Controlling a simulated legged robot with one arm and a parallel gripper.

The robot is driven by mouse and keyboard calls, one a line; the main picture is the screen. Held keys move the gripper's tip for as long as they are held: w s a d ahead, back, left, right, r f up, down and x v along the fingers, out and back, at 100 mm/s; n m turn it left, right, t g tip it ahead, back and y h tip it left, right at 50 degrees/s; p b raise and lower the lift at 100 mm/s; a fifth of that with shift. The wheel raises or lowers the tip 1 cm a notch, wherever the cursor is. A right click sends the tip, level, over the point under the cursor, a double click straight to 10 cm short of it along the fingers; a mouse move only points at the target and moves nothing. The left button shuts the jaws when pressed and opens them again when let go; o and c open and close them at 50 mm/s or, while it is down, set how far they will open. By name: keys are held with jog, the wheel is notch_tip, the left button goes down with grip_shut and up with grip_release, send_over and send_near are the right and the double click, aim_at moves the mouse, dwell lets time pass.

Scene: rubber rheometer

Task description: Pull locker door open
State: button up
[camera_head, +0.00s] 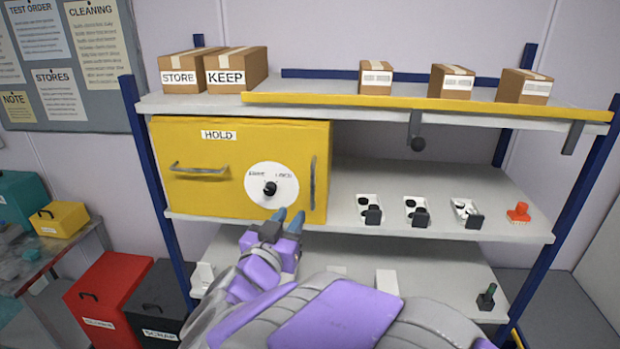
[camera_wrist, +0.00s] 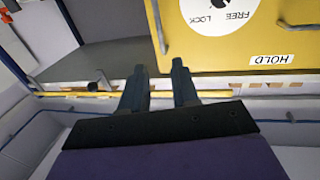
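The yellow locker (camera_head: 225,200), labelled HOLD, stands on the left of the middle shelf with its door closed. Its front carries a horizontal grey handle (camera_head: 198,169) at left, a vertical grey handle (camera_head: 312,183) at right, and a white dial (camera_head: 271,188) with a black knob. My gripper (camera_head: 288,217) is just below and in front of the locker's lower right, apart from the handles. In the wrist view its two fingers (camera_wrist: 158,80) are spread with nothing between them, and the vertical handle (camera_wrist: 156,22) shows beyond them.
The blue-posted shelf rack (camera_head: 470,180) holds boxes such as the KEEP box (camera_head: 237,70) on top. Several small white trays (camera_head: 369,208) and an orange object (camera_head: 518,212) sit right of the locker. Red (camera_head: 107,297) and black bins (camera_head: 160,300) stand at lower left.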

aim_at(312, 182)
jog(key=x, duration=1.6)
jog(key=shift+w+d+f, duration=0.1)
jog(key=shift+d+f, duration=0.05)
jog(key=shift+a, duration=0.2)
jog(key=shift+c, duration=0.8)
jog(key=shift+d, duration=0.1)
grip_shut()
